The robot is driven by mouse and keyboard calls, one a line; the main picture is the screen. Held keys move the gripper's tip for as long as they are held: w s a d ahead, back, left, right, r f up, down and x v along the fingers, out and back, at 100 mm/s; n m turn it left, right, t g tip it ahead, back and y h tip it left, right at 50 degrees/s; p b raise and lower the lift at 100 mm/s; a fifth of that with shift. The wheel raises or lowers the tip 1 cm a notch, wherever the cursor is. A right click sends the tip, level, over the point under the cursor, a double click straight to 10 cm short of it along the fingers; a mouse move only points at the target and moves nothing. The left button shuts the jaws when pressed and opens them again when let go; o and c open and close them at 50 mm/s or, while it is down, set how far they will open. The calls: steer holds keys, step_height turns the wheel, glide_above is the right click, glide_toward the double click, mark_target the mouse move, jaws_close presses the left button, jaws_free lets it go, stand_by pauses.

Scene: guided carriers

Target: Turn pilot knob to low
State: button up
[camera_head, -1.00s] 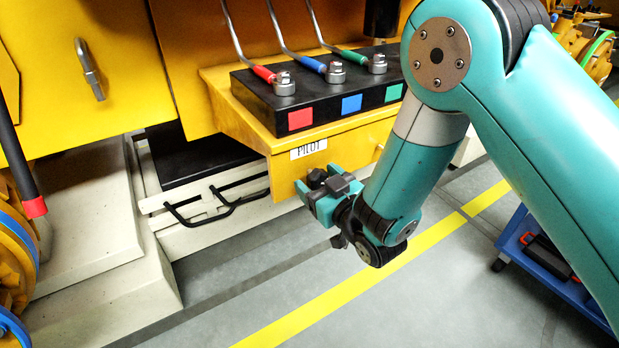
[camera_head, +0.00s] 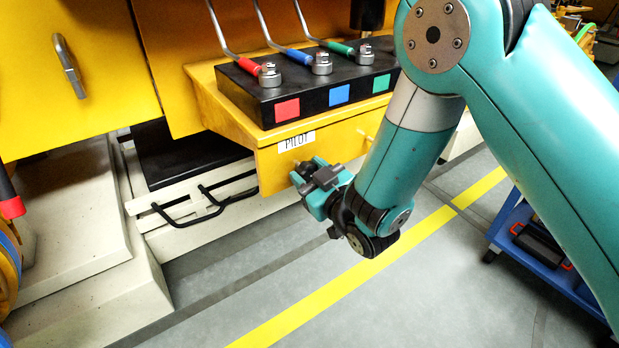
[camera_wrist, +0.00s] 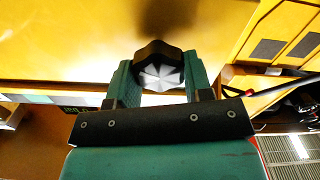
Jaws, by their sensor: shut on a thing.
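The pilot knob (camera_wrist: 158,54) is black with a bright silver face in the wrist view. It sits on the yellow panel front below the white PILOT label (camera_head: 296,141). My gripper (camera_wrist: 158,84) is shut on the knob, with one teal finger on each side of it. In the head view my gripper (camera_head: 308,182) is up against the panel under the label and mostly hides the knob. The setting that the knob points to cannot be read.
A black block (camera_head: 308,92) with red, blue and green squares and three levers stands on the yellow ledge above. Black bent rails (camera_head: 205,205) are at the lower left. A blue cart (camera_head: 540,255) stands at the right.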

steer(key=n+b, duration=0.2)
steer(key=shift+f+n+b, duration=0.2)
steer(key=shift+n+b, duration=0.1)
steer(key=shift+b, duration=0.05)
steer(key=n+b, duration=0.1)
steer(key=n, duration=0.1)
steer(key=shift+a+n+b, duration=0.1)
steer(key=shift+n+b, duration=0.2)
steer(key=shift+n, duration=0.1)
steer(key=n+b, duration=0.1)
steer(key=n, duration=0.4)
steer(key=shift+s+a, duration=0.1)
steer(key=n, duration=0.5)
steer(key=shift+n, duration=0.4)
steer(key=n, duration=0.5)
steer(key=shift+f+n, duration=0.15)
steer(key=shift+n, duration=0.25)
steer(key=o, duration=0.9)
